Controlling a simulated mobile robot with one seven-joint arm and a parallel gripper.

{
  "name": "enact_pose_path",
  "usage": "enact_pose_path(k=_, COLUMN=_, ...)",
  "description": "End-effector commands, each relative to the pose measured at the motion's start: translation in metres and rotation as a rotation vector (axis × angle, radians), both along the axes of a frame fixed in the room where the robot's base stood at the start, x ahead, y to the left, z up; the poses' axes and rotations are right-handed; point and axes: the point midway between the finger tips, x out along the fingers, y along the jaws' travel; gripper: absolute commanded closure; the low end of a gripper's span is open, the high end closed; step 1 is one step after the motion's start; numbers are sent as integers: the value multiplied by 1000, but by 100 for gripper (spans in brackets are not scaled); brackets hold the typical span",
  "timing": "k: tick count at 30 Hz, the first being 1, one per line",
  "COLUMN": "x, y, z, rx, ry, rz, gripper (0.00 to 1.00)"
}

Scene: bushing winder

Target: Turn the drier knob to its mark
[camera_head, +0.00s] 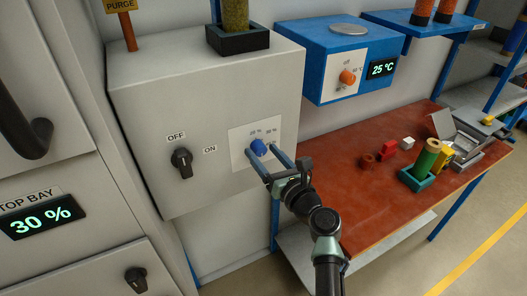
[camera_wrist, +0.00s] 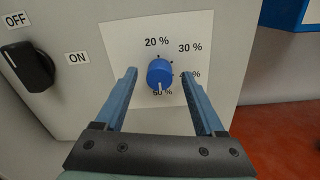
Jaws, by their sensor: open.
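A blue round knob (camera_wrist: 160,74) sits on a white scale plate (camera_wrist: 190,28) on the front of a grey box (camera_head: 145,100). The plate reads 20 %, 30 %, 40 % and 50 %, the last two partly hidden. The knob's white pointer line aims down at the 50 % label. The knob also shows in the head view (camera_head: 258,148). No label calling it the drier is readable. My gripper (camera_wrist: 158,75) is open, its blue fingers to the left and right of the knob. Whether they touch it I cannot tell.
A black OFF/ON switch (camera_head: 182,162) is left of the plate. A blue box with an orange knob (camera_head: 347,77) and a 25 °C display is at right. A TOP BAY display (camera_head: 41,217) reads 30 %. The red table (camera_head: 350,205) holds small blocks and a green spool.

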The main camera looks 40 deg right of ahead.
Motion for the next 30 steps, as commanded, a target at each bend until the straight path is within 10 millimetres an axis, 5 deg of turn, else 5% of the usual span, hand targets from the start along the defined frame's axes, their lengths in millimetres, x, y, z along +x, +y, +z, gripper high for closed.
enact_pose_path(k=12, x=7, y=-1, z=0, rx=-1, ry=1, rz=0, gripper=29)
enact_pose_path(k=24, x=7, y=-1, z=0, rx=-1, ry=1, rz=0, gripper=100)
enact_pose_path(k=30, x=7, y=-1, z=0, rx=-4, ry=2, rz=0, gripper=100)
